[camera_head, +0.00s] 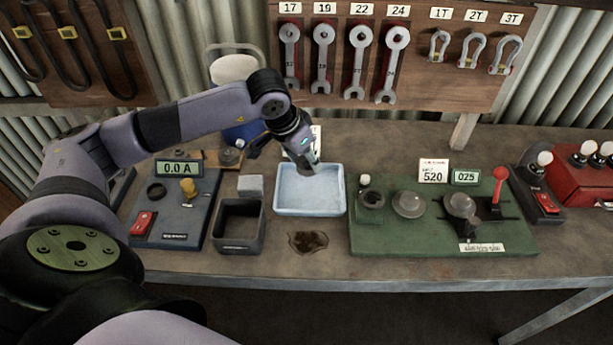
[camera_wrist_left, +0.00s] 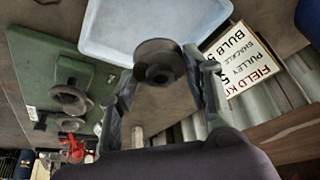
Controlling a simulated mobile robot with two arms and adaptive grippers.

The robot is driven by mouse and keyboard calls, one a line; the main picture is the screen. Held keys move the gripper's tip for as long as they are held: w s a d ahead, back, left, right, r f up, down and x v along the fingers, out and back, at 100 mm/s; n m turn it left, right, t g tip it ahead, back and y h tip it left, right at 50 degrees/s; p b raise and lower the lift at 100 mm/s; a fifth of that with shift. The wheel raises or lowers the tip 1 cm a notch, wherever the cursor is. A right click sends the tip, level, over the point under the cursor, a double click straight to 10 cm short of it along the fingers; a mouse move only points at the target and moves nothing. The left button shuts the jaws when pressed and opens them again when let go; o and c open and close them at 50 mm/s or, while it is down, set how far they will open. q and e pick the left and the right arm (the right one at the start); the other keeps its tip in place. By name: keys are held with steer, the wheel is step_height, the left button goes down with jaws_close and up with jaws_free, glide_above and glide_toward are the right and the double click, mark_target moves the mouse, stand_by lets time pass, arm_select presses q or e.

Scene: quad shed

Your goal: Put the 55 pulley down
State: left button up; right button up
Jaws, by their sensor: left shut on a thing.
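My left gripper (camera_head: 305,165) hangs at the back edge of the pale blue tray (camera_head: 310,211), pointing down. In the left wrist view, its two fingers (camera_wrist_left: 163,95) are closed on a dark round pulley (camera_wrist_left: 158,52) with a hole in its middle. The pulley overlaps the edge of the tray (camera_wrist_left: 135,30) in that view; I cannot tell whether it touches the tray. Any number on the pulley is not readable. In the head view the pulley is mostly hidden by the gripper. My right gripper is not in view.
A card (camera_wrist_left: 245,62) listing pulley, shackle and bulb stands behind the tray. Left of the tray are an open dark box (camera_head: 240,228) and a meter panel (camera_head: 178,210). Right is a green test board (camera_head: 440,236). A dark stain (camera_head: 308,241) lies in front. The tray's visible floor looks empty.

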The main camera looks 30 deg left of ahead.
mark_target(303, 163)
arm_select(q)
step_height(303, 163, down, 4)
steer(key=shift+w+d+r+p, duration=0.1)
steer(key=shift+r+p, duration=0.15)
steer(key=shift+p, duration=0.05)
step_height(303, 163, down, 3)
steer(key=shift+f+p, duration=0.2)
steer(key=shift+p, duration=0.25)
steer(key=shift+f, duration=0.5)
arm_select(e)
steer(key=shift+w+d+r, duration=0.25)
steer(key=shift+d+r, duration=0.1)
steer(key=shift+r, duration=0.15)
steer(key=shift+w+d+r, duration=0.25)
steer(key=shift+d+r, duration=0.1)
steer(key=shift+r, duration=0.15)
arm_select(q)
steer(key=shift+f, duration=0.2)
steer(key=o, duration=1.3)
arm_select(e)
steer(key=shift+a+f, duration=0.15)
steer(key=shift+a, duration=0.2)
arm_select(q)
steer(key=shift+r, duration=0.1)
